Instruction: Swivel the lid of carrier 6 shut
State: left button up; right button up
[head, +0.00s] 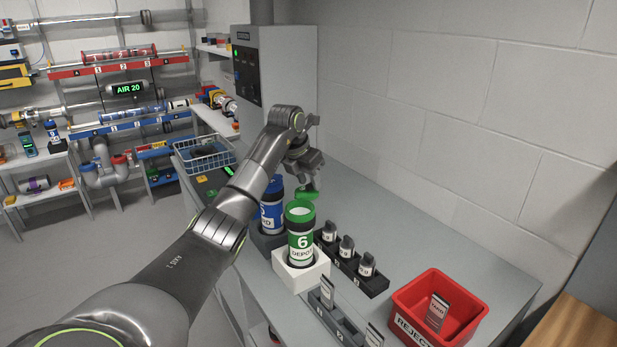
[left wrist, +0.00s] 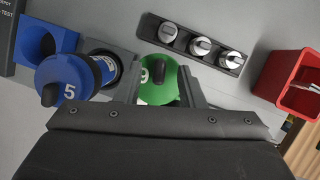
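In the left wrist view the lid (left wrist: 158,88) shows from above with a dark knob. My left gripper (head: 307,172) is over the lid, pointing down. In the left wrist view its two fingers (left wrist: 160,93) are apart, one on each side of the lid; contact is unclear. My right gripper is not in view.
Blue carrier 5 (head: 271,213) stands close beside carrier 6. A dark rack (head: 350,264) with several small knobbed pieces is to the right. A grey rack (head: 338,318) is in front, and a red reject bin (head: 455,315) is at the right. The counter behind is clear.

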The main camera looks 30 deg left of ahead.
pick_arm(q)
jog(key=shift+w+f, duration=0.1)
jog(key=shift+f, duration=0.2)
grip_shut()
